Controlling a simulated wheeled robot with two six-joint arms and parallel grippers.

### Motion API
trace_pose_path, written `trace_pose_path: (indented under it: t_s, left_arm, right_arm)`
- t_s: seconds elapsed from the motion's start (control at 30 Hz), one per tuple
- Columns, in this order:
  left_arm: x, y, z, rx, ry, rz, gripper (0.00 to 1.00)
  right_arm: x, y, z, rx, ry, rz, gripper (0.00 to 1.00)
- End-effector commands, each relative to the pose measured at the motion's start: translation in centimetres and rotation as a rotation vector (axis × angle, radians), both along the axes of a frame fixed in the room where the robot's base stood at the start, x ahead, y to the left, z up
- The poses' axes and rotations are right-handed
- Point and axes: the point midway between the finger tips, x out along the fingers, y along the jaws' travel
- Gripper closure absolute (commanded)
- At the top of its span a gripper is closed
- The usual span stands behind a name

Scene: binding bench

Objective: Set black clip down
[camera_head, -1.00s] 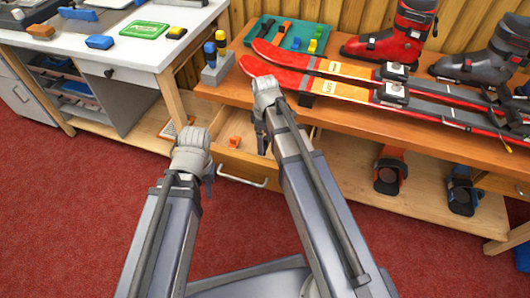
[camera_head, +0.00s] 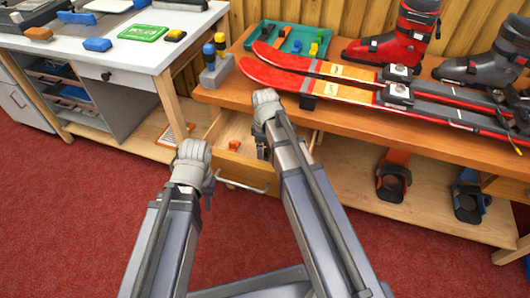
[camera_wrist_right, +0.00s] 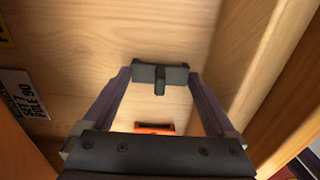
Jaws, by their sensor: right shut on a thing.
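The black clip (camera_wrist_right: 160,77) is held between the fingertips of my right gripper (camera_wrist_right: 161,82) in the right wrist view, above the wooden drawer floor. In the head view my right gripper (camera_head: 262,152) reaches into the open drawer (camera_head: 228,166) below the bench top; the arm hides most of it and I cannot make out the clip there. My left gripper (camera_head: 208,196) hangs in front of the drawer's left side, apart from it; whether its fingers are open cannot be made out.
An orange clip (camera_head: 235,144) lies in the drawer; it also shows below the black clip in the right wrist view (camera_wrist_right: 155,128). The drawer walls stand close by. Skis (camera_head: 350,86) and a green tray (camera_head: 288,40) lie on the bench (camera_head: 390,125) above.

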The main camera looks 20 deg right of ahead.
Motion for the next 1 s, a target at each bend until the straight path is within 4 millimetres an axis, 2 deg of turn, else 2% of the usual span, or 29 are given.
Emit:
trace_pose_path:
  t_s: [0.03,0.1,0.37,0.57,0.77,1.0]
  left_arm:
    - [0.0,0.0,-0.2,0.000,0.000,0.000,0.73]
    - [0.0,0.0,-0.1,0.000,0.000,0.000,0.73]
    - [0.0,0.0,0.0,0.000,0.000,0.000,0.73]
    - [0.0,0.0,0.8,-0.001,0.000,0.000,0.73]
    - [0.0,-0.1,2.8,-0.004,0.001,0.001,0.73]
    - [-0.1,-0.1,6.4,-0.007,0.002,0.002,0.73]
  right_arm:
    - [0.0,0.0,-0.2,0.000,0.000,0.000,0.07]
    - [0.0,0.0,-0.1,0.000,0.000,0.000,0.00]
    - [0.0,0.0,0.0,0.000,0.000,0.000,0.00]
    - [0.0,0.0,0.8,0.000,0.000,0.000,0.00]
    - [0.0,0.0,2.8,0.000,0.000,0.000,0.00]
    - [0.0,0.0,6.4,0.000,0.000,0.000,0.00]
